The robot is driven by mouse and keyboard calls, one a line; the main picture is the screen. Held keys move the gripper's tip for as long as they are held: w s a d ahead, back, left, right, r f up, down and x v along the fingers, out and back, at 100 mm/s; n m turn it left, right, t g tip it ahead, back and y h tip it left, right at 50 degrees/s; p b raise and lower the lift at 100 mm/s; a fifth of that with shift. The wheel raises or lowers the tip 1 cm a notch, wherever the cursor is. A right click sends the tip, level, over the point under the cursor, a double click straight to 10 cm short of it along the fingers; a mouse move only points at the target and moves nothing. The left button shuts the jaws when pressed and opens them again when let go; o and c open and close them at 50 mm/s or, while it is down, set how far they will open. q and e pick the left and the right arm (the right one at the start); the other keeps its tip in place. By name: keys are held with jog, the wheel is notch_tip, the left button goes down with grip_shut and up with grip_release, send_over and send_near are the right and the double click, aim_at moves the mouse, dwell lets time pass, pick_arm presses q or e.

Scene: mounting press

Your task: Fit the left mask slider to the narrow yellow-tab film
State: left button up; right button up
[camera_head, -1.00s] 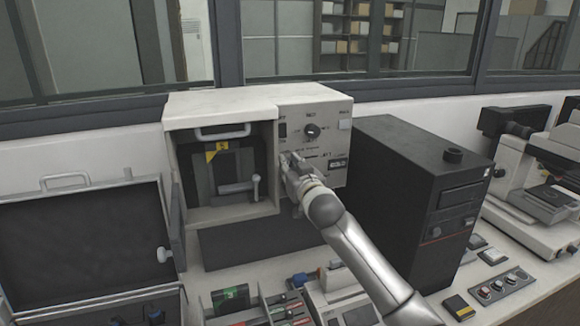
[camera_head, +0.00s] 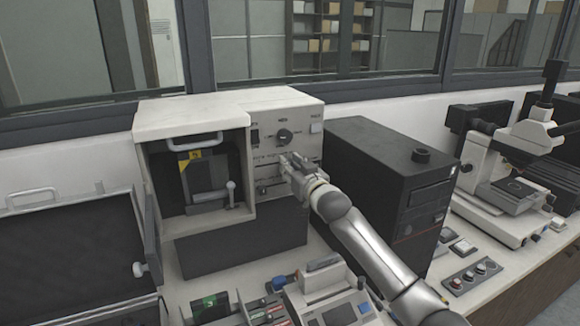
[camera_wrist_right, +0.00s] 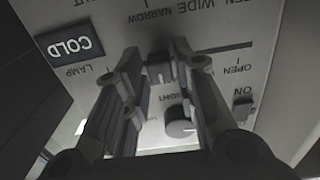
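The narrow film (camera_head: 203,178) with its yellow tab (camera_head: 189,156) is in the open bay of the press (camera_head: 190,117). My right gripper (camera_head: 290,163) is at the press's control panel. In the right wrist view the right gripper (camera_wrist_right: 157,62) has its fingers on both sides of a small dark slider knob (camera_wrist_right: 160,70), close against it. The knob stands near the NARROW mark, at the end of a black slot (camera_wrist_right: 225,46). The label beside it is partly hidden by the fingers. My left gripper is not in view.
A round dial knob (camera_wrist_right: 180,127) and an ON switch (camera_wrist_right: 242,108) are close to the right fingers. A black computer tower (camera_head: 385,180) stands just right of the press. An open lid (camera_head: 65,250) is at the left, and trays (camera_head: 265,308) crowd the front.

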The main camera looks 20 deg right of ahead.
dwell(0.3)
jog(key=s, duration=1.2)
jog(key=shift+d, duration=0.25)
jog(key=shift+f, duration=0.1)
